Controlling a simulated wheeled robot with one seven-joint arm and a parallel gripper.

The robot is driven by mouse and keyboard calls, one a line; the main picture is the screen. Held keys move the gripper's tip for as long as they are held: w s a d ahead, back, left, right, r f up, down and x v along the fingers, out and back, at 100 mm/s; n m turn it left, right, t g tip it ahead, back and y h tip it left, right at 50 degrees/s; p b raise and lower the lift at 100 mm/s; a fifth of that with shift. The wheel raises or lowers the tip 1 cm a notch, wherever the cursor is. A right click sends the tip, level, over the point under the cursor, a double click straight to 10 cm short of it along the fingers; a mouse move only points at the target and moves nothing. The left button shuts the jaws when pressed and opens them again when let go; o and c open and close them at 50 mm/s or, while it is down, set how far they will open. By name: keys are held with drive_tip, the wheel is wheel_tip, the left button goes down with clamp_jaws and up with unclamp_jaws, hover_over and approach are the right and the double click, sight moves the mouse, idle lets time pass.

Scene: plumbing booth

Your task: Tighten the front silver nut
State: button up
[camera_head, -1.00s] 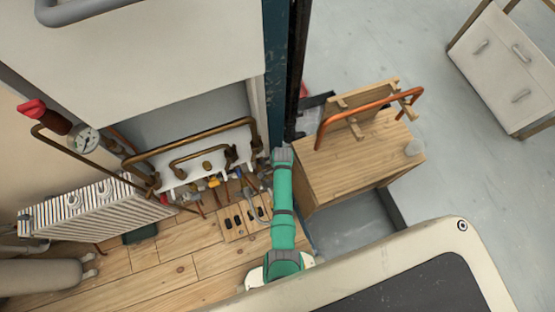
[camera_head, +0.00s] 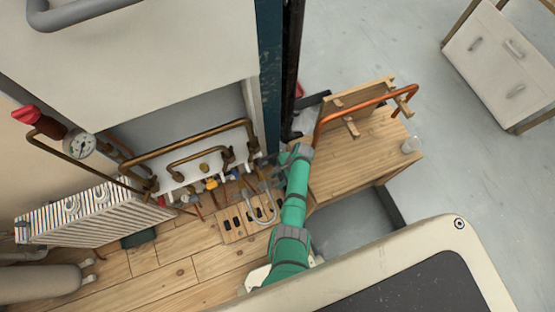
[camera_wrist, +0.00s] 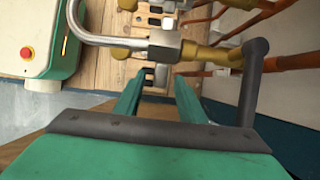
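In the wrist view, a silver hex nut (camera_wrist: 164,45) sits at the end of a bent silver pipe (camera_wrist: 88,28), against brass fittings (camera_wrist: 205,52). My gripper (camera_wrist: 160,82) points toward it with two green fingers apart. The nut lies just beyond the fingertips, roughly in line with the gap; nothing is seen between the fingers.
Brass pipes (camera_head: 190,138) and valves crowd the wall left of my arm. A wooden bench (camera_head: 365,160) with an orange copper pipe (camera_head: 365,105) stands to the right. In the wrist view, a dark grey bar (camera_wrist: 252,85) stands close right of the fingers.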

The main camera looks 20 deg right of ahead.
drive_tip(key=v, duration=0.7)
drive_tip(key=shift+r, duration=0.25)
clamp_jaws()
wheel_tip(320, 180, up, 8)
drive_tip(key=n+h, duration=0.2)
drive_tip(key=n, duration=1.6)
drive_tip(key=x, duration=1.2)
drive_tip(key=shift+s+d+f, duration=0.1)
drive_tip(key=shift+d+f, duration=0.05)
drive_tip(key=shift+d, duration=0.15)
drive_tip(key=shift+a+f, duration=0.2)
drive_tip(key=shift+f, duration=0.4)
